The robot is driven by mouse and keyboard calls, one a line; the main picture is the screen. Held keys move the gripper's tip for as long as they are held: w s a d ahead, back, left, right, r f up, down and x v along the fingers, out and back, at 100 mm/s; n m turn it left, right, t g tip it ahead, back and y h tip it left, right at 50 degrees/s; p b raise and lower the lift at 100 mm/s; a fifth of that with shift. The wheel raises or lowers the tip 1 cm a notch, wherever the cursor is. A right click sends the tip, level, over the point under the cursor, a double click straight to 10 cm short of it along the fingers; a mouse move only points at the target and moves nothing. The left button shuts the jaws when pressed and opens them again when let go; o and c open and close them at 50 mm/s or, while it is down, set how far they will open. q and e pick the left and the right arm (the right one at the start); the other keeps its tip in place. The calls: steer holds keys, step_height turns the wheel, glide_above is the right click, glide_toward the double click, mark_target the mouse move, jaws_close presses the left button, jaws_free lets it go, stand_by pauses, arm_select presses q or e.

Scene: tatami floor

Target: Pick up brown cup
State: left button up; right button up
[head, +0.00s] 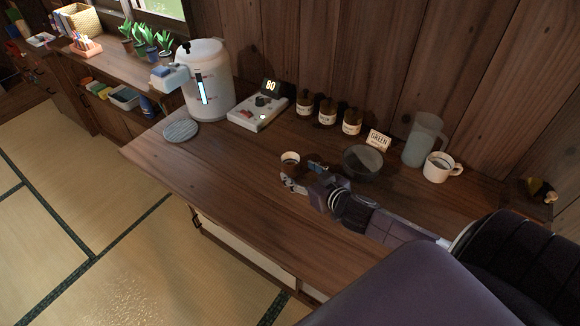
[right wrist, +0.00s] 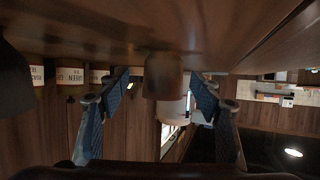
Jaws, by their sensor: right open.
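The brown cup (head: 290,167) stands upright on the wooden counter, with a pale rim showing at its top. My right gripper (head: 302,171) is low over the counter, with its fingers reaching to either side of the cup. In the right wrist view, which is upside down, the cup (right wrist: 163,75) shows between the two spread blue-padded fingers, with a gap on each side. The gripper is open and not closed on it. My left gripper is not in view.
A dark round bowl (head: 363,161) sits close behind my right gripper. A white dispenser (head: 208,85) is at left. The counter's front left is clear.

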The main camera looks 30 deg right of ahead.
mark_target(295, 170)
steer(key=x, duration=0.3)
steer(key=shift+w+a+p, duration=0.25)
steer(key=shift+w+p, duration=0.15)
steer(key=shift+w, duration=0.05)
steer(key=shift+w+f, duration=0.3)
steer(key=shift+w, duration=0.3)
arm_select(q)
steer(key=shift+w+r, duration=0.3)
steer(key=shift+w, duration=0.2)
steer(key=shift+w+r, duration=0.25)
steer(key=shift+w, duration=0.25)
arm_select(e)
steer(key=shift+c, duration=1.1)
steer(key=c, duration=1)
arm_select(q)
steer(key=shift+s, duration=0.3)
arm_select(e)
steer(key=shift+c, duration=0.6)
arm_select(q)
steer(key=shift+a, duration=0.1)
arm_select(e)
steer(key=shift+r, duration=0.15)
